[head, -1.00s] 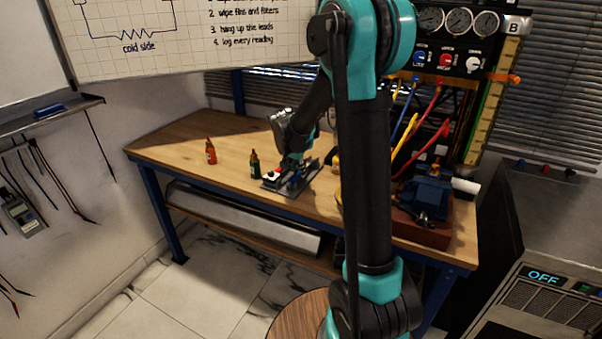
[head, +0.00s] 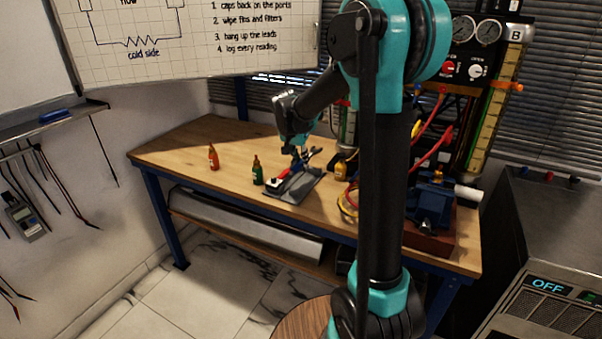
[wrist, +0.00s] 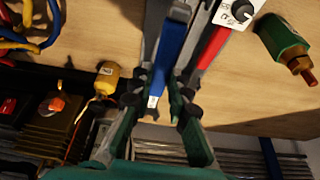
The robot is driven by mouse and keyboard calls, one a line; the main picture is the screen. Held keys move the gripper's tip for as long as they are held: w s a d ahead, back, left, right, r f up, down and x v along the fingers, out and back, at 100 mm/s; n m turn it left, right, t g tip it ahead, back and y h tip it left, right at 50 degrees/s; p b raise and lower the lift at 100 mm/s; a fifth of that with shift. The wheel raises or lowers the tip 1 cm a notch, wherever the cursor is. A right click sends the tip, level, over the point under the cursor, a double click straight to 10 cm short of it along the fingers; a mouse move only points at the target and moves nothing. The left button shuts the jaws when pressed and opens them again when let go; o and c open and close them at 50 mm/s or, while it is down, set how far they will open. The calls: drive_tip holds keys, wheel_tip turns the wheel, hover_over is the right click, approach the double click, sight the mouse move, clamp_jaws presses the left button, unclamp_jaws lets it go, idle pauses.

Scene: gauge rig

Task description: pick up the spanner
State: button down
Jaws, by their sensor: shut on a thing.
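My gripper (head: 299,153) is just above the grey tray (head: 308,187) on the wooden bench. It is shut on the spanner, whose blue handle (wrist: 173,50) lies between the fingers in the wrist view. The fingers (wrist: 176,35) hide part of the spanner.
A red-handled tool (wrist: 213,45) lies beside the spanner in the wrist view.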

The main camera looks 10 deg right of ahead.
sight(301, 161)
wheel_tip(301, 161, up, 13)
drive_tip(key=shift+r, duration=0.1)
idle(0.3)
drive_tip(key=c, duration=2.1)
unclamp_jaws()
drive_tip(key=shift+c, duration=0.2)
clamp_jaws()
drive_tip(key=shift+s, duration=0.1)
